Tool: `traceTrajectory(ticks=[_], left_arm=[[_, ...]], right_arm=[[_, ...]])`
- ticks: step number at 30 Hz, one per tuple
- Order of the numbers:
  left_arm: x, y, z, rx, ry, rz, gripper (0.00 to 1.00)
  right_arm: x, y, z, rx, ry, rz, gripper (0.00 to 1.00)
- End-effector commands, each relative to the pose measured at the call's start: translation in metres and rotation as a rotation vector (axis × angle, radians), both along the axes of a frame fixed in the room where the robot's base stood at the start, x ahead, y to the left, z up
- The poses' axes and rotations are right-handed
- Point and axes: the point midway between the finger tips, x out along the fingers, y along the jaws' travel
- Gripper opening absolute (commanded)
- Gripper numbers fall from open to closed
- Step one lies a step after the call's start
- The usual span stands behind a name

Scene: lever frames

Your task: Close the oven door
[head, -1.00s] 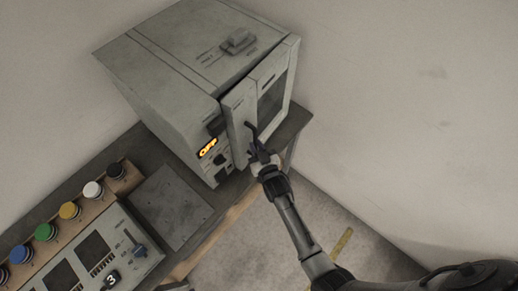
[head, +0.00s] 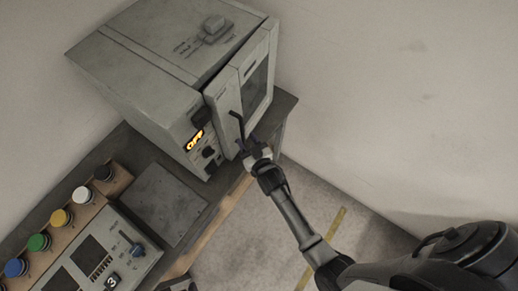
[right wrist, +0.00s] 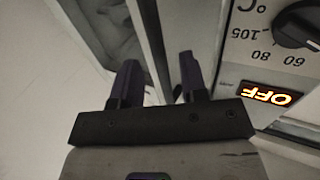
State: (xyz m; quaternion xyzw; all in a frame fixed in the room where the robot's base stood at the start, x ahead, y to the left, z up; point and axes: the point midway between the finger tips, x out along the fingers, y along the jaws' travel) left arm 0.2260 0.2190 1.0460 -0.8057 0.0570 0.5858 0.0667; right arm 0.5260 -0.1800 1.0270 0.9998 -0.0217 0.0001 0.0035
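The grey oven (head: 150,70) stands on the bench, its display lit OFF. Its windowed door (head: 228,100) stands slightly ajar, with a dark narrow gap along the oven body. A dark, thin bar (head: 237,124) shows at the door front, just beyond my right gripper (head: 246,146). In the right wrist view the two dark fingers of the right gripper (right wrist: 160,82) are apart, and the pale door edge (right wrist: 150,45) runs past between them. I cannot tell whether they touch the door. My left gripper is not in view.
A control panel (head: 133,222) with a small lever stands on the bench at lower left. Several coloured buttons sit on a wooden strip beside it. A flat grey plate (head: 165,203) lies before the oven.

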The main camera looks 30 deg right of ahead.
Motion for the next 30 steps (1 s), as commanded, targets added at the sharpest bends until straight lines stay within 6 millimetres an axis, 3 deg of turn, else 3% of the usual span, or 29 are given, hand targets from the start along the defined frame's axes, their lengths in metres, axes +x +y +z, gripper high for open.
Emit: traceTrajectory(ticks=[6,15,21,30], left_arm=[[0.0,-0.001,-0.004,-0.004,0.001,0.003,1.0],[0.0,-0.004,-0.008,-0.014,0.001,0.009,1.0],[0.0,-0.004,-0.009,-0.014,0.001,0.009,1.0],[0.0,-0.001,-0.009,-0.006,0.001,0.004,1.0]], right_arm=[[-0.046,0.002,-0.002,0.0,0.003,0.0,0.4],[-0.094,0.004,-0.002,0.0,0.002,0.0,0.4],[-0.109,0.005,-0.001,0.0,0.0,0.0,0.4],[-0.113,0.005,0.0,0.0,0.0,0.0,0.4]])
